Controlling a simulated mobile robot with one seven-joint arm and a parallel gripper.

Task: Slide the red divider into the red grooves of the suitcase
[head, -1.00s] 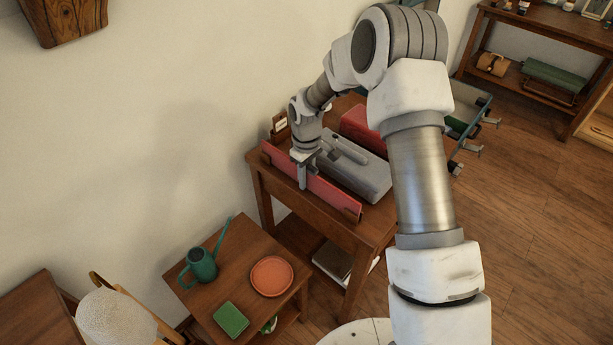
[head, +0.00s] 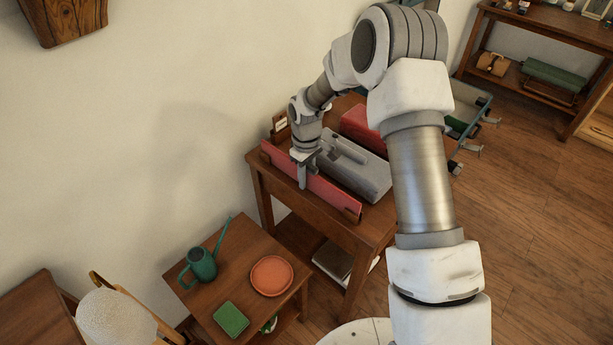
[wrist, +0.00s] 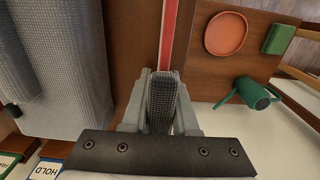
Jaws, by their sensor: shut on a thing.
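The red divider (head: 325,190) is a long thin red panel standing on edge along the left edge of the wooden table, with a wooden piece at its near end. My gripper (head: 302,184) is shut on it near its middle, pointing down. In the wrist view the divider (wrist: 170,32) is a narrow red strip running away from my gripper (wrist: 163,76). A teal open case (head: 462,122) with metal latches, apparently the suitcase, lies at the right behind my arm and is partly hidden. I cannot make out its red grooves.
A grey case (head: 362,178) lies on the table (head: 379,225) right beside the divider, with a red box (head: 362,130) behind it. The wall is close on the left. A lower table holds a green watering can (head: 201,264), an orange plate (head: 271,275) and a green book (head: 231,319).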

